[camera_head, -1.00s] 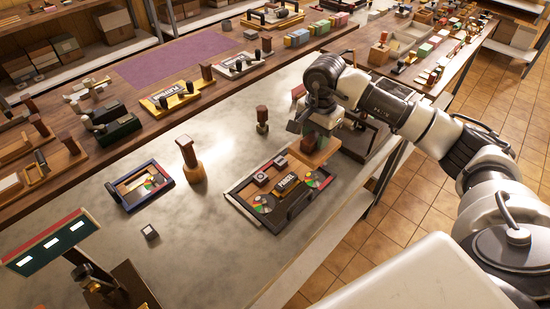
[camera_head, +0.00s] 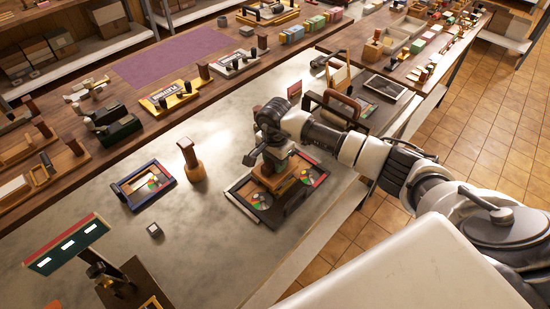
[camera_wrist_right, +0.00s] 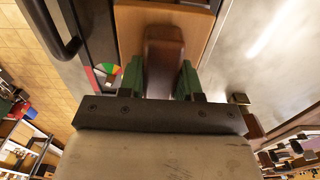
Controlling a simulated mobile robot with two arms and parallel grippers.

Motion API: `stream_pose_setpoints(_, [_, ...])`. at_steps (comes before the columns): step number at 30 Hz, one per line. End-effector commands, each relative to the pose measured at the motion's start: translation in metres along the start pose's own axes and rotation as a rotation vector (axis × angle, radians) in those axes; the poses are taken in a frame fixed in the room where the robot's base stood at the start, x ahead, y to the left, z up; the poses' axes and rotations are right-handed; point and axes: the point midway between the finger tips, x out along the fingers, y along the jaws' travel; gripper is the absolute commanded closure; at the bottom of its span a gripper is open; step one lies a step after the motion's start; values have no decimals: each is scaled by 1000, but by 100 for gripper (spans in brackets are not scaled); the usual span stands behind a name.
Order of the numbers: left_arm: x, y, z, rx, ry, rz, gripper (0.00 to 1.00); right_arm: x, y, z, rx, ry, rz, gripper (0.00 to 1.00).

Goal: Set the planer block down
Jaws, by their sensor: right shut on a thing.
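My right gripper (camera_head: 274,160) is over a dark framed panel (camera_head: 240,205) with coloured dials. In the right wrist view its green fingers (camera_wrist_right: 160,82) are shut on both sides of the brown handle (camera_wrist_right: 164,50) of the planer block. The block's orange-brown wooden base (camera_head: 272,182) shows below the gripper in the head view, over the panel's middle. I cannot tell whether the base touches the panel. The block hides the panel's central label. My left gripper is not in view.
A blue-framed dial panel (camera_head: 125,192) and a wooden post (camera_head: 191,160) stand to the left. A small grey box (camera_head: 155,230) lies nearer. A dark frame with a wooden-handled piece (camera_head: 345,103) stands behind my right arm. The grey bench top between is clear.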

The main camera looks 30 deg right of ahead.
Motion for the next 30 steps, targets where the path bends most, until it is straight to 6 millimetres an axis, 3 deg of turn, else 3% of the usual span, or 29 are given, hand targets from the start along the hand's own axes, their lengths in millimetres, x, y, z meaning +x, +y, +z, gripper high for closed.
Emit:
stream_pose_setpoints(8, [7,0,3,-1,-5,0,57,5,0,-1,0,1,-1,96])
stream_pose_setpoints(9, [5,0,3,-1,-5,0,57,3,0,0,0,1,-1,60])
stream_pose_setpoints(13, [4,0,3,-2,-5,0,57,3,0,0,0,1,0,41])
stream_pose_setpoints(25, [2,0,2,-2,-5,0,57,-4,0,-1,0,1,-2,41])
stream_pose_setpoints(30, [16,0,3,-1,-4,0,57,-34,-1,-2,-1,3,-6,41])
